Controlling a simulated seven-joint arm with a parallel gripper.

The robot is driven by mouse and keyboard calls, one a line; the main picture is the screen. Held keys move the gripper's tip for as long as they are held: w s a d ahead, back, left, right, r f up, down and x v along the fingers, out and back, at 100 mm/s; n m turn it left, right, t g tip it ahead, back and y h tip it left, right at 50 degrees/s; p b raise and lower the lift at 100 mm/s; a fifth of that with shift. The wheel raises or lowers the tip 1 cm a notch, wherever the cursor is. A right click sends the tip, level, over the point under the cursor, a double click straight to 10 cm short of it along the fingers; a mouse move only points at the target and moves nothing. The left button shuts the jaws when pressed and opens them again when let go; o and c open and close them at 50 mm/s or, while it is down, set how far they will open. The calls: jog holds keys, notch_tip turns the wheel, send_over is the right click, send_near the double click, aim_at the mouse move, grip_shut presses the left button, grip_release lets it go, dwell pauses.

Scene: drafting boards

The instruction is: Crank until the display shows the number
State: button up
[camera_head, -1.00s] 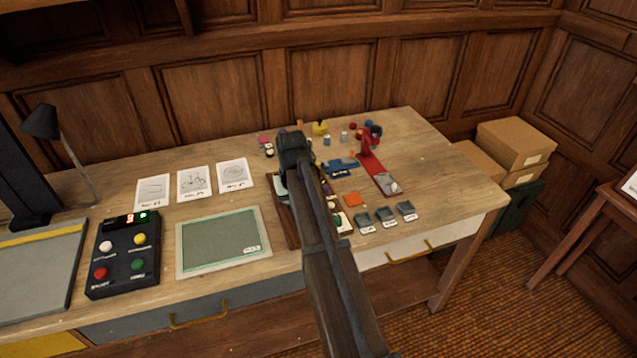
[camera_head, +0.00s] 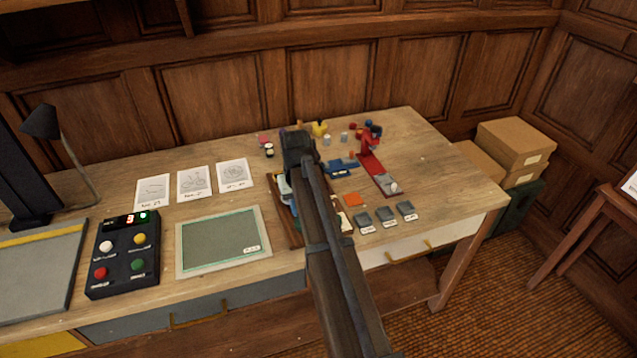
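A black control box (camera_head: 122,262) stands at the left of the table, with white, yellow, red and green buttons. No crank handle can be made out for certain. A red upright device (camera_head: 368,147) on a long red base stands at the right. My gripper (camera_head: 297,148) is over the middle of the table, left of the red device. Its fingers are hidden by my own arm, so its opening does not show.
A brown tray (camera_head: 291,229) lies partly under my arm. A green-grey board (camera_head: 222,243) lies left of it, below three picture cards (camera_head: 194,182). A blue block (camera_head: 340,166), a yellow item (camera_head: 319,128) and grey labelled blocks (camera_head: 385,215) are nearby. The right table end is clear.

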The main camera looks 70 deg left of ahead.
jog(key=o, duration=0.4)
jog(key=shift+r, duration=0.1)
jog(key=shift+r, duration=3.4)
